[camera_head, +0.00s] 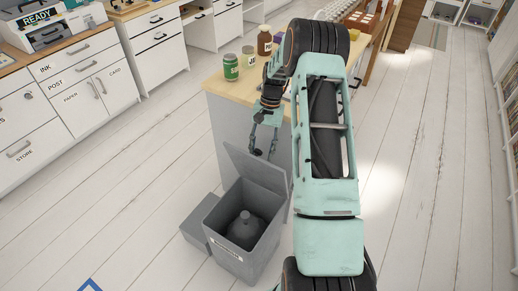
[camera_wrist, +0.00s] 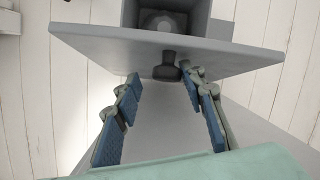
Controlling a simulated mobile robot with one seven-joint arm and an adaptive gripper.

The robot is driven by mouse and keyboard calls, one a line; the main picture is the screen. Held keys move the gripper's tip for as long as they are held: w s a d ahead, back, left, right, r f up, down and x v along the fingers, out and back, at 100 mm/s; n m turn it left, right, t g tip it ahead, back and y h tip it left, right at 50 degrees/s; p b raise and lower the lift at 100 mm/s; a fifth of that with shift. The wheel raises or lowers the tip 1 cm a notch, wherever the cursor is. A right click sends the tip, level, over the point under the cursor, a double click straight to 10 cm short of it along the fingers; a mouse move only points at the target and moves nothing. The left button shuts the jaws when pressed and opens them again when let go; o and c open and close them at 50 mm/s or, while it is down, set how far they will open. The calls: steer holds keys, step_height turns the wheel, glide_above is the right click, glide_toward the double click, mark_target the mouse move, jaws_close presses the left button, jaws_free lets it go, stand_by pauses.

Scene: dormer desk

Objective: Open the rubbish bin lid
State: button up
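The grey rubbish bin (camera_head: 215,245) stands on the floor in front of the desk end in the head view. Its lid (camera_head: 256,171) is raised at the back edge, so the bin's mouth is open. A dark grey rounded bundle (camera_head: 245,231) shows inside. My gripper (camera_head: 263,148) is behind the raised lid, above its top edge, pointing down. In the wrist view the lid (camera_wrist: 230,56) lies across the view beyond my fingers. A dark knob (camera_wrist: 167,70) on the lid is at the fingertips. My gripper (camera_wrist: 160,80) is open, one finger on either side; I cannot tell whether either touches the knob.
A low grey box (camera_head: 199,220) adjoins the bin's left side. The wooden desk (camera_head: 222,83) stands behind the bin, with a green jar (camera_head: 231,68) and other containers on top. White cabinets (camera_head: 70,95) line the left.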

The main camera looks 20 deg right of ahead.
steer(key=shift+w+a+r, duration=0.1)
steer(key=shift+r, duration=0.05)
steer(key=v, duration=1.2)
